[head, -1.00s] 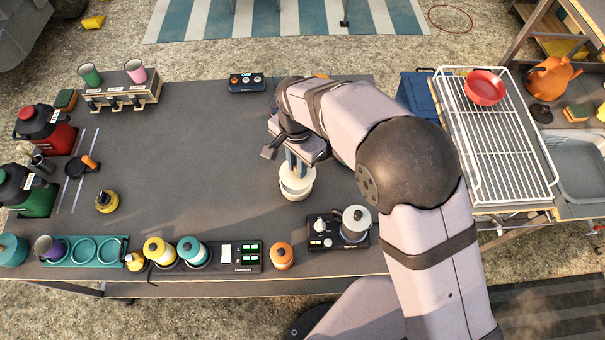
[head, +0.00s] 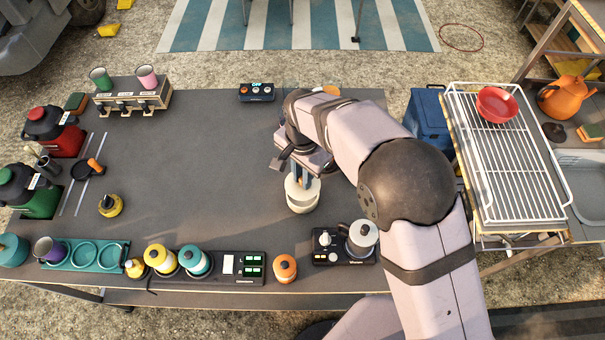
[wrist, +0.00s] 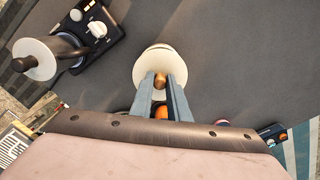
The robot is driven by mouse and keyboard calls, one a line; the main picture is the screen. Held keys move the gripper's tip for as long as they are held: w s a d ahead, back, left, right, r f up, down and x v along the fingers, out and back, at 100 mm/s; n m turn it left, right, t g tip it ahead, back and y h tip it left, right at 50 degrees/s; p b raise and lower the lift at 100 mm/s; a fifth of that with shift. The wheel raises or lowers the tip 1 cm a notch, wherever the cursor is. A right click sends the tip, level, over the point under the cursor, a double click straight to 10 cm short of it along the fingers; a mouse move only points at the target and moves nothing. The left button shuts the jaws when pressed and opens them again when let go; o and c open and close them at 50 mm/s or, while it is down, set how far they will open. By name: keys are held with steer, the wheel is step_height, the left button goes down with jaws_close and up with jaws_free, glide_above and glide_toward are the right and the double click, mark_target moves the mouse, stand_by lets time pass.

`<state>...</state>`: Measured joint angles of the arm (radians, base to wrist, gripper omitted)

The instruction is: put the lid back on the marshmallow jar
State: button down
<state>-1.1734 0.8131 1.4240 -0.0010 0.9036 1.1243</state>
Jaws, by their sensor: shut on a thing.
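The marshmallow jar (head: 302,207) is a cream-white round vessel on the dark table, right of the middle in the head view. Its pale lid (wrist: 150,60) shows from above in the wrist view as a disc with a small brown-gold knob (wrist: 160,81). My gripper (head: 301,178) points down over the jar, its two blue-grey fingers shut on the knob. The lid is at the jar's mouth, roughly level. I cannot tell whether it rests on the rim or sits slightly above it. The lid hides the jar's inside.
A device with a grey pot (head: 362,236) stands just right and in front of the jar. An orange canister (head: 285,268) stands at the front edge, near a black panel (head: 236,267). A small control box (head: 257,92) is at the back. The table left of the jar is clear.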

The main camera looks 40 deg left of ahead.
steer(key=shift+f+b, duration=1)
steer(key=shift+f, duration=0.9)
steer(key=shift+f, duration=0.2)
stand_by(1.7)
steer(key=c, duration=1.1)
jaws_free()
steer(key=shift+r+p, duration=0.15)
steer(key=shift+p, duration=0.2)
steer(key=shift+r+p, duration=2.5)
steer(key=shift+r, duration=0.9)
jaws_close()
